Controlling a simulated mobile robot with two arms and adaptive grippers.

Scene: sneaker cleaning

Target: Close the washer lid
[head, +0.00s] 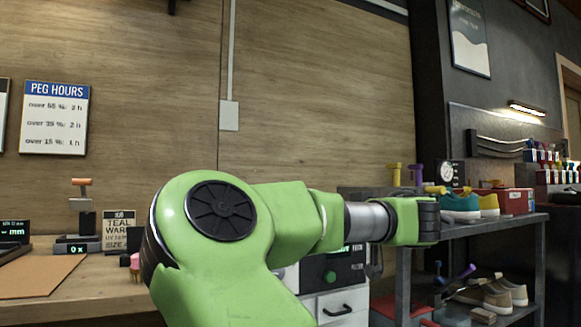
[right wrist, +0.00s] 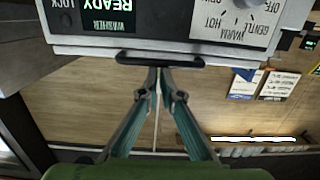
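The washer panel (right wrist: 160,22) shows upside down across the top of the right wrist view, with a lit READY display (right wrist: 108,15) and a dial. A black bar handle (right wrist: 158,59) runs along its pale edge. My right gripper (right wrist: 158,72) points at this handle, its two fingertips drawn together right at it. I cannot tell whether they touch or pinch the handle. In the head view a green arm of mine crosses the middle and hides much behind it; neither gripper shows there. The lid's angle cannot be made out.
A white machine front with a green knob (head: 330,277) and a drawer handle (head: 337,311) shows partly behind my arm. A metal shelf (head: 480,228) with sneakers (head: 462,207) stands at right. A wooden bench (head: 100,290) is at left, before a wooden wall.

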